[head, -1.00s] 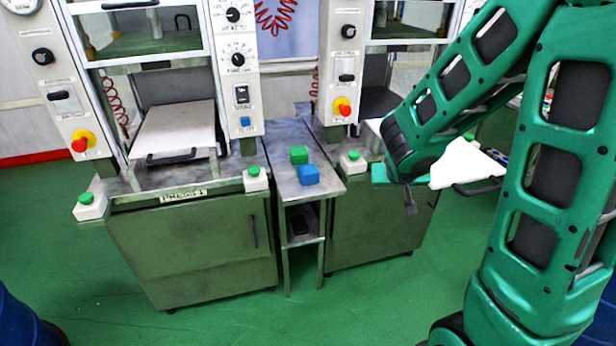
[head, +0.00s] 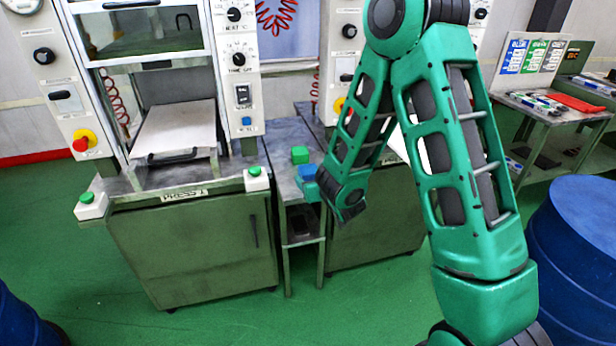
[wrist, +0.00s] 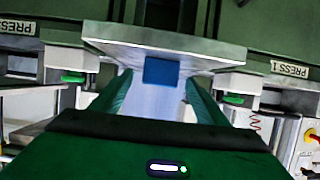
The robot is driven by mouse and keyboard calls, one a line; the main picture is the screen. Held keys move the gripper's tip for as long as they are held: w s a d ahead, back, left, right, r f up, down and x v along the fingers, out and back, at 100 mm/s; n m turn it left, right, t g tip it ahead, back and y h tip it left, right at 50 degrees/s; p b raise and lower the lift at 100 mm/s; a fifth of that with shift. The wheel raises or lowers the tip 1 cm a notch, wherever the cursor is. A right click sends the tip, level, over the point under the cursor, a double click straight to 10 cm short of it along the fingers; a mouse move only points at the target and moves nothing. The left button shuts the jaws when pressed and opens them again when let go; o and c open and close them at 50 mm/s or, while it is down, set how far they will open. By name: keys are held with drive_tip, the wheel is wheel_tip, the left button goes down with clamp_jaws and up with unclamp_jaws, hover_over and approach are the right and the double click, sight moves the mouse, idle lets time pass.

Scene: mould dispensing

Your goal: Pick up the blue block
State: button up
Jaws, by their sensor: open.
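In the wrist view the blue block (wrist: 161,71) lies on the stand top, centred ahead between the two green fingers of my gripper (wrist: 159,84). The fingers are apart and nothing is held. I cannot tell whether the tips reach beside the block.
Press 1 (head: 195,225) stands left of the stand, with green push buttons (head: 256,171) on its corners. The second press (head: 375,215) is on the right, partly behind my arm. A side table (head: 560,112) and blue barrel (head: 580,255) are further right.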

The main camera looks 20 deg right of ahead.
sight(309, 173)
drive_tip(key=shift+x, duration=2.9)
drive_tip(key=shift+r, duration=0.2)
drive_tip(key=shift+c, duration=0.3)
drive_tip(key=c, duration=1.5)
clamp_jaws()
drive_tip(key=shift+w+r, duration=0.1)
drive_tip(key=shift+r, duration=0.05)
